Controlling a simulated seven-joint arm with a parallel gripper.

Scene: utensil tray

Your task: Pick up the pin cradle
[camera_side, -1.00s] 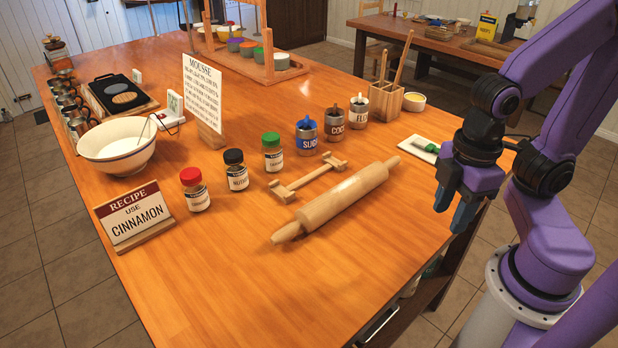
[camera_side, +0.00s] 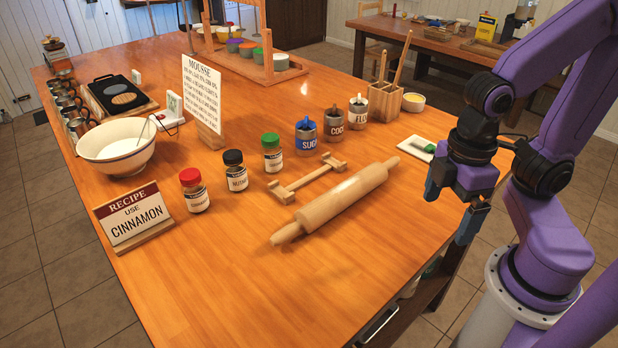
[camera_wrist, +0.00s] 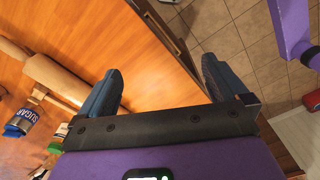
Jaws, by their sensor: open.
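The pin cradle (camera_side: 308,178) is a pale wooden stand with a thin bar joining two small end blocks. In the side view it lies on the table behind the rolling pin (camera_side: 335,202), which lies on the tabletop beside it. My gripper (camera_side: 451,205) is open and empty, at the table's right front edge, right of the pin and cradle. In the wrist view its two blue fingers (camera_wrist: 161,68) are spread, with table edge and floor between and beyond them.
Spice jars with red (camera_side: 194,190), black (camera_side: 235,172) and green (camera_side: 272,153) lids stand left of the cradle. Sugar (camera_side: 306,136), cocoa and flour tins stand behind it. A recipe sign (camera_side: 135,217) stands at left. The tabletop in front of the pin is clear.

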